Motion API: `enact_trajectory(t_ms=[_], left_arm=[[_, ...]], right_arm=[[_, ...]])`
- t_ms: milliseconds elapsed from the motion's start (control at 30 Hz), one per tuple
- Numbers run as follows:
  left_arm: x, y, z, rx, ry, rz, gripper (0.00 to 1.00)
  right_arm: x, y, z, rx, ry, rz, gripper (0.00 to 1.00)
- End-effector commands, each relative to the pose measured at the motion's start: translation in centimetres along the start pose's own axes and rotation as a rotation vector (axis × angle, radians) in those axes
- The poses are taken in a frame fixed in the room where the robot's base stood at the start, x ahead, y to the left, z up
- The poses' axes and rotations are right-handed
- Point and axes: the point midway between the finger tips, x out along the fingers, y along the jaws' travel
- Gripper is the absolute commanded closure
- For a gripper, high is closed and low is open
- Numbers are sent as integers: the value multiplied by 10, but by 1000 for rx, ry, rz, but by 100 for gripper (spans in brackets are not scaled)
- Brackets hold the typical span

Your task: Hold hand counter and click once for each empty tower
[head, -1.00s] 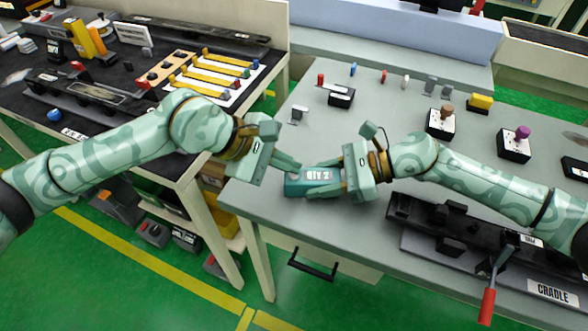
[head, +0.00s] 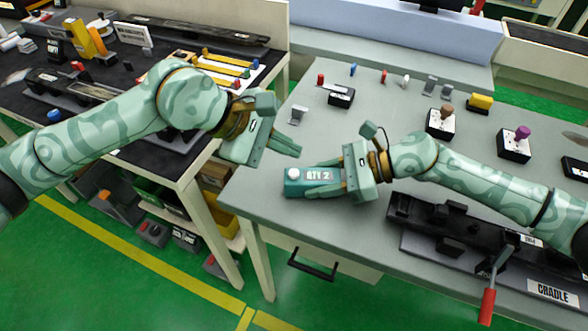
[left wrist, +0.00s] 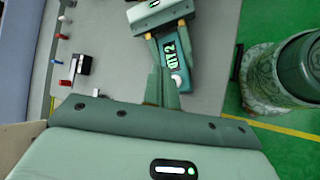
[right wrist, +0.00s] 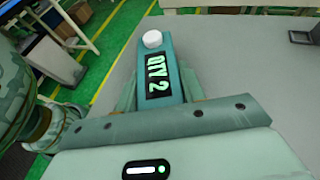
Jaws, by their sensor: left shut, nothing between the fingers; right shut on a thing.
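The counter fills the middle of the right wrist view (right wrist: 157,68), button at the far end. My left gripper (head: 296,150) is shut and empty, above and apart from the button. In the left wrist view its closed fingers (left wrist: 161,85) are beside the counter (left wrist: 171,50). I cannot tell which objects are the towers.
Small red, blue, white and grey pieces stand along the back of the grey bench (head: 300,95). Black boxes with knobs (head: 440,123) stand at the right. A black cradle fixture (head: 450,235) lies at the front right. A dark bench (head: 110,90) at left holds yellow bars.

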Motion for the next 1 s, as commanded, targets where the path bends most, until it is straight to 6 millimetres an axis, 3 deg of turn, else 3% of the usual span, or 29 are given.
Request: enact_trajectory(t_ms=[267,933,967,1000], left_arm=[[-14,10,11,1,0,0,100],[-15,10,11,0,0,-1,100],[-15,10,11,0,0,-1,100],[-15,10,11,0,0,-1,100]], right_arm=[[0,0,0,0,-1,0,86],[0,0,0,0,0,0,86],[0,0,0,0,0,0,52],[0,0,0,0,0,0,41]])
